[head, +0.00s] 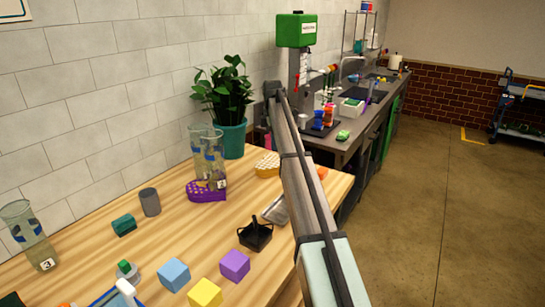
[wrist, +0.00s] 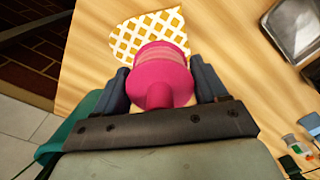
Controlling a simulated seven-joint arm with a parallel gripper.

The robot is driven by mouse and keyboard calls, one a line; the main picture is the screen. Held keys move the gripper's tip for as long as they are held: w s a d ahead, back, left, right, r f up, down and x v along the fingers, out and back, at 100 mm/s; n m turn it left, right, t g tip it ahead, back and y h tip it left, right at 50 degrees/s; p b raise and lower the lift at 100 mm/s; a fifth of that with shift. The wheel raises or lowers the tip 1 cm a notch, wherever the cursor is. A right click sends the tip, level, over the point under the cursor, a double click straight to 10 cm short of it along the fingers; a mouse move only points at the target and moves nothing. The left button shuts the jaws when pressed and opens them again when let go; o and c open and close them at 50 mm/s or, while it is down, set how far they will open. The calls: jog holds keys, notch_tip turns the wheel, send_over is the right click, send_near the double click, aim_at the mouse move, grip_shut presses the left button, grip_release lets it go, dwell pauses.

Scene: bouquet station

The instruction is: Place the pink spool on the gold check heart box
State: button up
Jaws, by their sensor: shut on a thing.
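In the wrist view, my gripper (wrist: 163,82) is shut on the pink spool (wrist: 167,88), with one dark finger on each side of it. The gold check heart box (wrist: 125,42), white with a gold lattice, shows just beyond the spool, which overlaps its near part in the picture. I cannot tell whether the spool touches the box. In the head view the gold check heart box (head: 267,166) lies on the wooden table, left of my arm and partly hidden by it. My gripper is not clearly visible in the head view.
A purple heart box (head: 207,191) lies left of the gold one. Glass vases (head: 207,150) and a potted plant (head: 231,135) stand behind. A silver tray (head: 276,209), a black caddy (head: 255,236) and several coloured blocks occupy the front. The table edge is close to my arm.

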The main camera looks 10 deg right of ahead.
aim_at(273, 161)
jog(key=shift+f, duration=3.3)
jog(key=shift+f, duration=0.15)
jog(key=o, duration=1.1)
notch_tip(273, 161, up, 12)
jog(key=shift+r, duration=0.2)
